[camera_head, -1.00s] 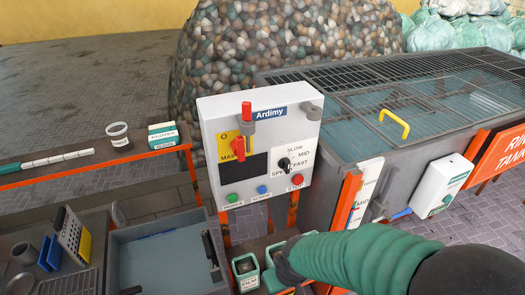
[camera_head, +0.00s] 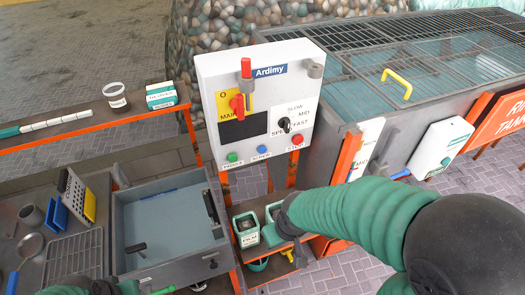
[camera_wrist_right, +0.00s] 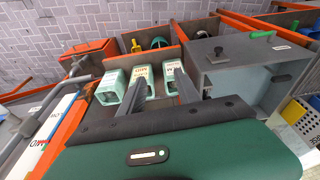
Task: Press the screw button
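The white control box (camera_head: 258,100) labelled Ardimy stands upright at the middle of the head view. Along its lower front are a green button (camera_head: 232,157), a blue button (camera_head: 262,149) and a red button (camera_head: 297,140). The label under the blue one seems to read SCREW, but is small. My right gripper (camera_head: 268,236) is below the box, over small green-and-white containers, touching no button. In the right wrist view its two fingers (camera_wrist_right: 160,78) are apart with nothing held. My left arm (camera_head: 118,288) barely shows at the bottom edge; its finger state is unclear.
The box also carries a red switch (camera_head: 238,106) and a black speed knob (camera_head: 285,125). Green containers (camera_head: 246,229) sit on a shelf below. A grey basin (camera_head: 165,225) is to the left, and a mesh-topped tank (camera_head: 420,65) is behind right.

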